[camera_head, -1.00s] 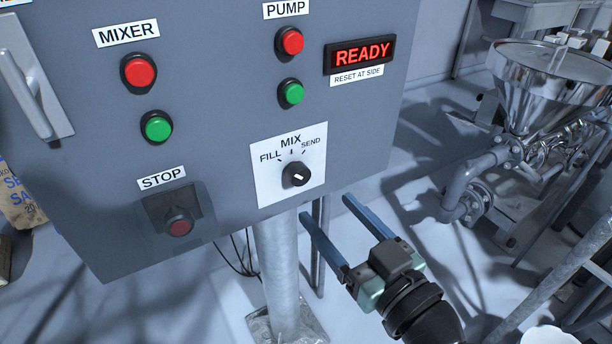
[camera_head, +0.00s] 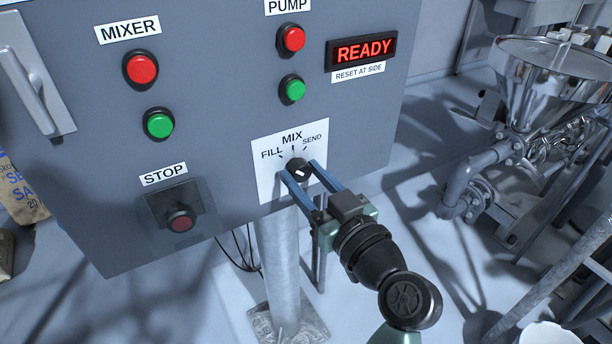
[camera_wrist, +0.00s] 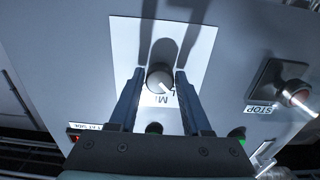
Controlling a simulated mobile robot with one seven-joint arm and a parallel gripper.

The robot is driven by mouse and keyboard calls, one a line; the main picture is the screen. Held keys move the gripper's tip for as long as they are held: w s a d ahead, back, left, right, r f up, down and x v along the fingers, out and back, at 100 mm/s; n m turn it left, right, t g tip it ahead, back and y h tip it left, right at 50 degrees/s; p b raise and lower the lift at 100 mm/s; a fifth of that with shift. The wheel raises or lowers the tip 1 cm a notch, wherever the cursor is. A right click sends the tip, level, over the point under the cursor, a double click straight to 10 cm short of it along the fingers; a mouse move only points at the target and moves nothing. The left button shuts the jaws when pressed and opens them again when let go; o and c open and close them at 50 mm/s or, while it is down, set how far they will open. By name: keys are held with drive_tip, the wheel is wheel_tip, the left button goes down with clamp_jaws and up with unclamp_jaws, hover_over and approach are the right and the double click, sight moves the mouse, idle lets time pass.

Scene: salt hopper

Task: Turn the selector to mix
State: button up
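The selector is a black knob (camera_head: 299,166) on a white plate (camera_head: 268,182) marked FILL, MIX and SEND. MIX is at the top, FILL left and SEND right. My gripper (camera_head: 300,170) is open, with its two blue fingers reaching up to the plate on either side of the knob. In the wrist view, the knob (camera_wrist: 159,78) sits between the fingertips (camera_wrist: 160,71), with a gap seen on each side. That view is upside down to the panel. The knob's white line slants to the lower right there, apparently towards FILL. The fingers partly cover the lettering.
The grey panel also carries red (camera_head: 141,69) and green (camera_head: 159,124) mixer buttons, pump buttons (camera_head: 292,89), a covered STOP button (camera_head: 180,219) and a READY display (camera_head: 362,50). A post (camera_head: 279,262) stands below. A steel hopper (camera_head: 545,85) is at right.

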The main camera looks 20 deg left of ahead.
clamp_jaws()
drive_tip(key=shift+m, duration=0.4)
drive_tip(key=m+p, duration=0.2)
drive_tip(key=m, duration=0.2)
drive_tip(key=shift+r, duration=0.1)
drive_tip(key=shift+m+p, duration=0.85)
drive_tip(key=shift+m, duration=1.15)
drive_tip(key=shift+o, duration=2.4)
unclamp_jaws()
